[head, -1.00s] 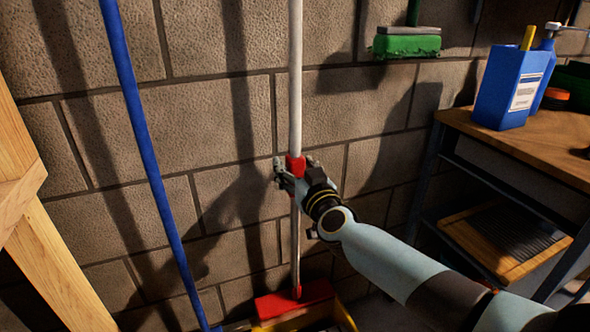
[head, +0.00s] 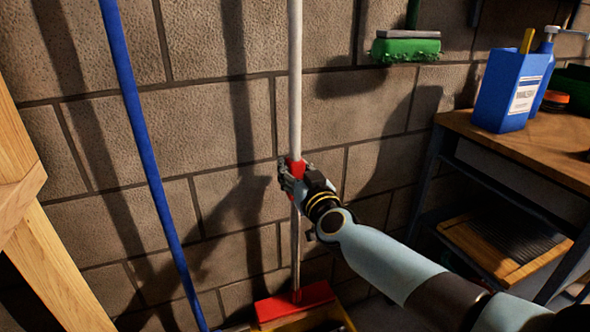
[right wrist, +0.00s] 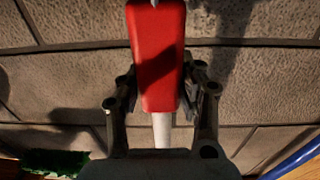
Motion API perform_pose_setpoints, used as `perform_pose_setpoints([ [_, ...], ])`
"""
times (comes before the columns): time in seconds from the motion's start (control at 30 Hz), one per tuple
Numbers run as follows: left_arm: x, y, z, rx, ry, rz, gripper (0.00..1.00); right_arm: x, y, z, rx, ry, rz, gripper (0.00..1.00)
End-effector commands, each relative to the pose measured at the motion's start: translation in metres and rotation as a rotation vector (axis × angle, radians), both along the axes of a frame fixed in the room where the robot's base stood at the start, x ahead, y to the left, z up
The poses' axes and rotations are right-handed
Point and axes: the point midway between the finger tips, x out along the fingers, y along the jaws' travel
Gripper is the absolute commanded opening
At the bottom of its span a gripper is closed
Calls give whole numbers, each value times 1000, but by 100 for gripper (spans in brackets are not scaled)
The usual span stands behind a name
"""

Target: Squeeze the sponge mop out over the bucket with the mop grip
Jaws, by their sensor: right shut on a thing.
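The sponge mop stands upright against the block wall, with a white pole (head: 295,75), a red mop grip (head: 297,168), a thin grey rod below it and a red head (head: 297,301) at the bottom. The yellow bucket (head: 305,323) shows only its upper part at the bottom edge, just under the red head; I cannot tell whether the head touches it. No sponge is visible. My right gripper (head: 291,177) is shut on the red grip, which also shows between its fingers in the right wrist view (right wrist: 157,55). My left gripper is not in view.
A blue pole (head: 150,165) leans left of the mop. A wooden frame (head: 45,260) stands at the left edge. At right is a wood-topped bench (head: 530,150) with a blue jug (head: 505,90) on it. A green brush (head: 405,48) hangs high on the wall.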

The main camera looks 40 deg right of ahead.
Motion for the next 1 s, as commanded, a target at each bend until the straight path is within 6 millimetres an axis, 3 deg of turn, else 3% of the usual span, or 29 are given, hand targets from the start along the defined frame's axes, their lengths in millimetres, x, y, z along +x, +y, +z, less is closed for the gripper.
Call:
perform_pose_setpoints([
  [0.3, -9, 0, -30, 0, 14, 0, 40, -1, 0, -43, 0, 4, 0, 0],
  [0.6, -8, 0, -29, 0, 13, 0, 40, -1, 0, -43, 1, 6, 1, 0],
  [0.63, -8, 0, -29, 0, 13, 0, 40, -1, 0, -43, 2, 6, 1, 36],
  [0.8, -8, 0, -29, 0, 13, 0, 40, -1, 0, -42, 1, 4, 1, 58],
  [1.0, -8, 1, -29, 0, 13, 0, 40, 0, 0, -41, 1, 2, 1, 60],
])
